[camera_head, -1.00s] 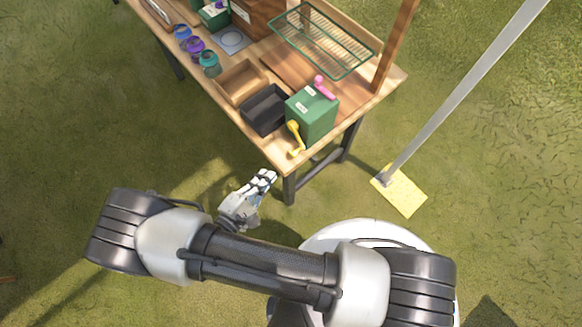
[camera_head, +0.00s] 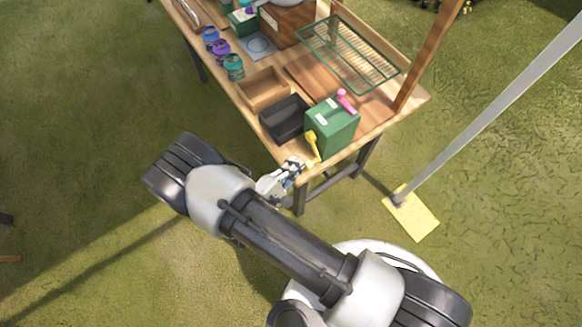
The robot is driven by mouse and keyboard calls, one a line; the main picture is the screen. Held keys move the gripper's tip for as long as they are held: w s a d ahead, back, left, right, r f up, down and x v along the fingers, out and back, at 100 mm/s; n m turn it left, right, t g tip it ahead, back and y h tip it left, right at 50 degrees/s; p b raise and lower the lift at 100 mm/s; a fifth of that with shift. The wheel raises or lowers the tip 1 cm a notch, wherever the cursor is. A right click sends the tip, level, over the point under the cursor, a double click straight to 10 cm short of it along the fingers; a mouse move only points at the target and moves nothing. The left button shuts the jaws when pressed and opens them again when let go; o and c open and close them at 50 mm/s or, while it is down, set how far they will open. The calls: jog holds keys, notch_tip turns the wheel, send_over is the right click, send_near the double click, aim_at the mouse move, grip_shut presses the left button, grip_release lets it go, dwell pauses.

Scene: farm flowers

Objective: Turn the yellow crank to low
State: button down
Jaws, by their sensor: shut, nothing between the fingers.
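The yellow crank (camera_head: 313,147) is on the front-left face of a green box (camera_head: 333,126) at the near corner of the wooden table. Its arm slants down and to the right from its pivot toward the table edge. My gripper (camera_head: 297,163) is shut and empty, just left of the crank's lower end, by the table's edge. Whether it touches the crank cannot be told from this view. A pink crank (camera_head: 345,100) sits on top of the same box. Any low marking is too small to read.
A black tray (camera_head: 285,119) and a wooden tray (camera_head: 263,88) lie left of the box. A green wire rack (camera_head: 350,52) stands behind. A wooden post (camera_head: 427,55) rises at the right. Several jars line the table's left edge.

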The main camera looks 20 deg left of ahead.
jog(key=d+n+p, duration=0.1)
jog(key=s+r+n+g, duration=0.1)
jog(key=shift+s+d+r+n+g+h+p, duration=0.2)
jog(key=shift+s+d+n+g+h+p, duration=0.1)
jog(key=shift+d+n+p, duration=0.1)
jog(key=shift+s+d+r, duration=0.2)
jog(key=shift+s+d, duration=0.1)
